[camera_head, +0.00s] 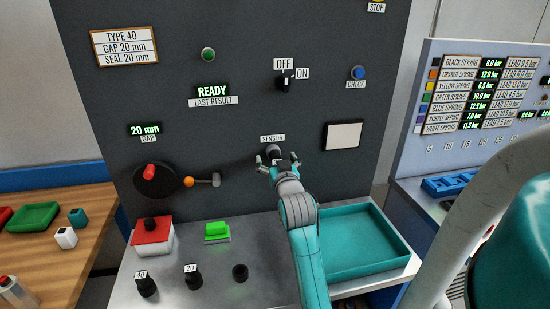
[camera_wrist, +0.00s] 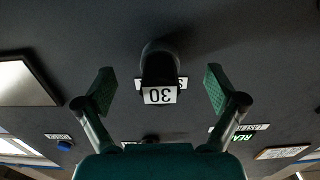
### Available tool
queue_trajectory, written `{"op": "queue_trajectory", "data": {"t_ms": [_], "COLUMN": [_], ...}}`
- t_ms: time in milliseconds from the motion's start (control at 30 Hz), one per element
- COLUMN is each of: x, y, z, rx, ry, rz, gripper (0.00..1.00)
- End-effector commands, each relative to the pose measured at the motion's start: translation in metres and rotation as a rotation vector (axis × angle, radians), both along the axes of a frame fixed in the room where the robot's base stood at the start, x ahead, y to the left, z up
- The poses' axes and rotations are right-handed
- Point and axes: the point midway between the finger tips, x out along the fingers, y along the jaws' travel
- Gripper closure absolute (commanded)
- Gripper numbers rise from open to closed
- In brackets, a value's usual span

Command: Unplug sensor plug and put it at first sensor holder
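The sensor plug (camera_wrist: 158,68) is black with a white "30" tag, upside down in the wrist view, and sits on the dark panel under the SENSOR label (camera_head: 272,138). My gripper (camera_head: 277,158) is in front of it, its two fingers (camera_wrist: 160,88) spread wide on either side with a gap to the plug. In the head view my gripper mostly hides the plug. On the grey bench stand a plug tagged 40 (camera_head: 147,287), a plug tagged 20 (camera_head: 193,277) and, to their right, a black holder (camera_head: 240,271) that looks empty.
A teal tray (camera_head: 365,272) lies right of my arm. A red-handled dial (camera_head: 155,180) and orange knob (camera_head: 190,181) stick out of the panel at left.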

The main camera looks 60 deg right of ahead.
Motion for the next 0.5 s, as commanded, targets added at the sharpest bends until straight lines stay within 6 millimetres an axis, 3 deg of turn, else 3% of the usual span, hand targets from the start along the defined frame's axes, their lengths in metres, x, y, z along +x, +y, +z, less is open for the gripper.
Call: {"op": "queue_trajectory", "data": {"t_ms": [33, 300, 333, 500], "x": [-0.0001, -0.0001, -0.0001, -0.0002], "y": [0.0001, 0.0002, 0.0002, 0.0002], "z": [0.0000, 0.0000, 0.0000, 0.0002], "rx": [0.000, 0.000, 0.000, 0.000], "ry": [0.000, 0.000, 0.000, 0.000], "rz": [0.000, 0.000, 0.000, 0.000], "gripper": [0.28, 0.95, 1.00, 1.00]}}
